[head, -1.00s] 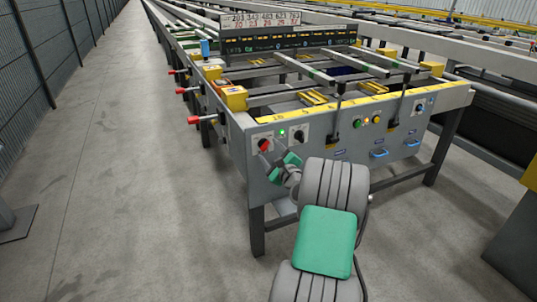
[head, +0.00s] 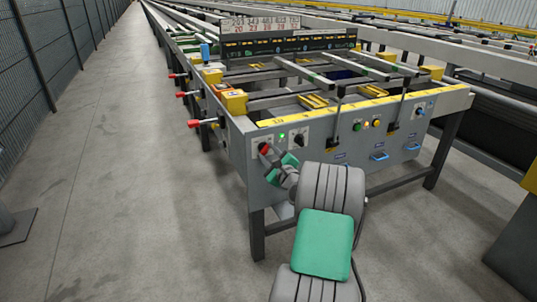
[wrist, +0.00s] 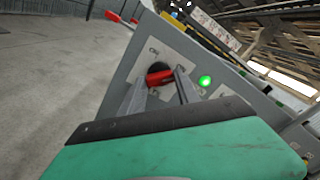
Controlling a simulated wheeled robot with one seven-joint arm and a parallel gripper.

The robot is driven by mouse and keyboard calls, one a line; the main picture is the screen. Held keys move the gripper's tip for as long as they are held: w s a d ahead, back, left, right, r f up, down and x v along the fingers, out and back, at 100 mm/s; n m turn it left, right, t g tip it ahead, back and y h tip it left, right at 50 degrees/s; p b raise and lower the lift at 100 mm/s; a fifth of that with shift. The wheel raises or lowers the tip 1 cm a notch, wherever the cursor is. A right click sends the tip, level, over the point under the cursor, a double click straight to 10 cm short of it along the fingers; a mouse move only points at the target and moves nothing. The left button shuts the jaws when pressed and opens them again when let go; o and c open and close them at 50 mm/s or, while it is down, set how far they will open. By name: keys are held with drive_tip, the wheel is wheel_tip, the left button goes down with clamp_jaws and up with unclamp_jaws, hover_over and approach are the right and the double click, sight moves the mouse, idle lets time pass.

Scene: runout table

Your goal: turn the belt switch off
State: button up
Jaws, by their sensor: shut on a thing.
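The belt switch (head: 264,149) is a red-handled rotary knob on a light plate at the left end of the table's front panel. In the wrist view its red handle (wrist: 160,77) lies nearly level in the tilted picture, over a dark round dial. My gripper (head: 268,152) reaches it from the front. The wrist view shows my gripper's fingers (wrist: 162,84) on either side of the handle, shut on it. A green lamp (wrist: 205,80) beside the switch is lit; the head view shows it too (head: 282,135). The fingers partly hide the switch and its lettering.
A black knob (head: 298,140) sits right of the switch. Green (head: 357,127) and yellow (head: 376,124) buttons and blue handles (head: 379,156) are farther right. Red-tipped levers (head: 194,123) stick out on the table's left side. The floor on the left is clear.

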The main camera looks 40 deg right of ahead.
clamp_jaws()
drive_tip(key=shift+n, duration=0.3)
drive_tip(key=n+b, duration=0.1)
drive_tip(key=n, duration=0.2)
drive_tip(key=shift+f+b, duration=0.1)
drive_tip(key=shift+b, duration=0.3)
drive_tip(key=n+b, duration=0.3)
drive_tip(key=n, duration=0.2)
drive_tip(key=shift+n, duration=0.4)
drive_tip(key=n+b, duration=0.3)
drive_tip(key=n, duration=0.1)
drive_tip(key=shift+f+n, duration=0.1)
drive_tip(key=shift+n, duration=0.2)
drive_tip(key=shift+n+b, duration=1.7)
drive_tip(key=shift+n, duration=0.2)
